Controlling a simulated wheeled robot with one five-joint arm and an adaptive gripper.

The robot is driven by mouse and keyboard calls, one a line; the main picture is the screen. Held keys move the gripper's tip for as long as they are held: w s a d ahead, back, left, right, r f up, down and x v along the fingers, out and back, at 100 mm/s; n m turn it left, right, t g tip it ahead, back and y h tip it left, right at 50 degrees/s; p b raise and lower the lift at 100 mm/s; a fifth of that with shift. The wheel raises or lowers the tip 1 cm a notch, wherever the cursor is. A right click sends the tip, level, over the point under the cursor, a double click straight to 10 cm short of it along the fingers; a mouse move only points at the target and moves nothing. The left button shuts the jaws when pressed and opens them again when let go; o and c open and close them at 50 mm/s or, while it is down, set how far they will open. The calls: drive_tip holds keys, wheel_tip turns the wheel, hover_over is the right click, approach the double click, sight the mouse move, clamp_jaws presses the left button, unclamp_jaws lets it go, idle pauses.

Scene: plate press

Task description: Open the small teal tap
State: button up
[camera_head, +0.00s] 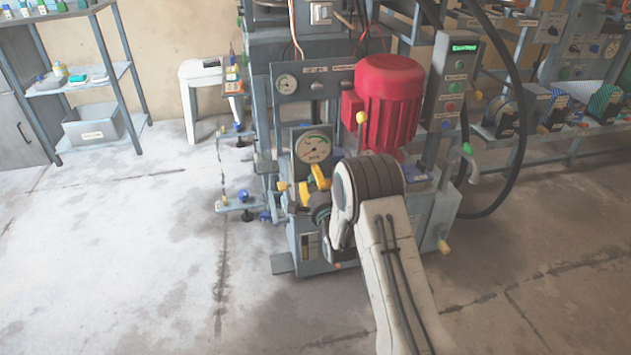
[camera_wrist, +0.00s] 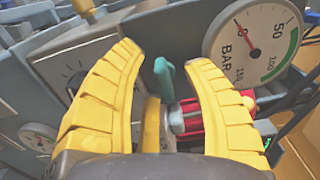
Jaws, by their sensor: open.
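The small teal tap (camera_wrist: 164,76) shows in the wrist view as an upright teal lever between my yellow fingers. My gripper (camera_wrist: 165,52) is open, with one finger on each side of the tap and a visible gap to each. I cannot tell how far beyond the fingertips the tap lies. In the head view my gripper (camera_head: 303,186) is in front of the press, just below a round gauge (camera_head: 313,147). I cannot make out the tap there; my gripper and arm cover that area.
A BAR gauge (camera_wrist: 254,42) is close to the right finger in the wrist view. The press carries a red motor (camera_head: 388,100) and a control box (camera_head: 455,85) with buttons. A black hose loops at the right. A white stool (camera_head: 203,75) stands behind left. The left floor is clear.

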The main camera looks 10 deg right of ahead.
clamp_jaws()
drive_tip(key=shift+n, duration=0.3)
idle(0.3)
drive_tip(key=n, duration=0.3)
drive_tip(key=shift+d+n, duration=0.1)
drive_tip(key=shift+n, duration=0.3)
drive_tip(key=n, duration=0.4)
drive_tip(key=shift+n, duration=0.3)
drive_tip(key=n, duration=0.4)
drive_tip(key=shift+r+n, duration=0.15)
drive_tip(key=shift+n, duration=0.15)
drive_tip(key=shift+r+n, duration=0.1)
drive_tip(key=shift+n, duration=2)
